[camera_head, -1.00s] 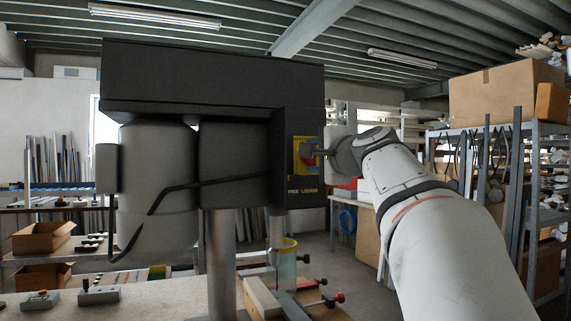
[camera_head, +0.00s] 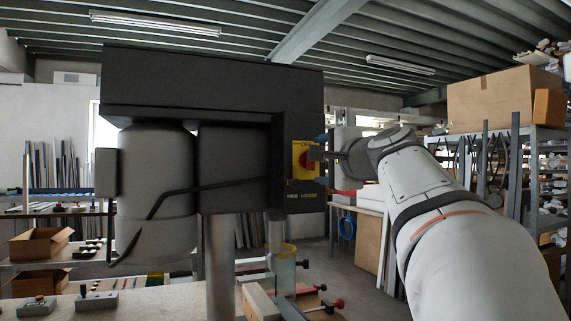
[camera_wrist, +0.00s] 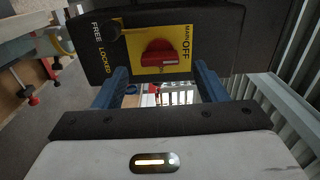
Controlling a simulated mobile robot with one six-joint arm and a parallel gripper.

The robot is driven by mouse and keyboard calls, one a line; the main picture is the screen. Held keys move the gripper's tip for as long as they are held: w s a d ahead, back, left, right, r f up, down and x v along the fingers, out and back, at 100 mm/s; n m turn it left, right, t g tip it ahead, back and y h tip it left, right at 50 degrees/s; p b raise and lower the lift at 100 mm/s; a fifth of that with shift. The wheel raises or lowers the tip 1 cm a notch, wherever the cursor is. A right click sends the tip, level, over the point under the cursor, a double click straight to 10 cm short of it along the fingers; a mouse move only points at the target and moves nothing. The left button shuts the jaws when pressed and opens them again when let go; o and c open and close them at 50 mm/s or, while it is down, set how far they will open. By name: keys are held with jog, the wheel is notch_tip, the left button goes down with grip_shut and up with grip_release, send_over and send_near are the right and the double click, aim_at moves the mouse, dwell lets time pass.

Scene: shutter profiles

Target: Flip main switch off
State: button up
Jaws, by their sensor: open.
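The main switch is a red rotary knob (camera_head: 307,160) on a yellow plate (camera_head: 297,146) on the front of a black machine housing (camera_head: 210,75). In the wrist view the red knob (camera_wrist: 158,50) sits ahead, between my blue fingers, on the yellow plate (camera_wrist: 142,36) with "MAIN" and "OFF" lettering at its right. The knob's exact pointing is hard to tell. My gripper (camera_head: 321,158) is open, just right of the switch, its fingers spread to either side of the plate; it also shows in the wrist view (camera_wrist: 160,70). Nothing is held.
A dark lock knob (camera_wrist: 111,31) by "FREE" and "LOCKED" lettering sits beside the switch. A shelf rack with boxes (camera_head: 500,92) stands at right. Floor shows between machine and rack.

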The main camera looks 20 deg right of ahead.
jog(key=s, duration=0.4)
dwell(0.3)
jog(key=s+a+f+n+g+y+p, duration=0.1)
jog(key=a+f+n+g+p, duration=0.4)
jog(key=f, duration=0.6)
jog(key=s+a+f+n+g+y, duration=0.1)
jog(key=a+f+n+g, duration=0.35)
jog(key=f, duration=0.75)
jog(key=s+a+f+n+g+h+p, duration=0.1)
jog(key=s+a+f+n+g+p, duration=0.1)
jog(key=s+f, duration=0.6)
jog(key=s+a+f+n+g+h+p, duration=0.1)
jog(key=s+a+f+n+g+p, duration=0.1)
jog(key=s+a+f+n+g, duration=0.2)
jog(key=s+f+n, duration=0.2)
jog(key=s+f, duration=0.2)
jog(key=f, duration=0.2)
jog(key=shift+f+h, duration=0.3)
jog(key=shift+a, duration=0.15)
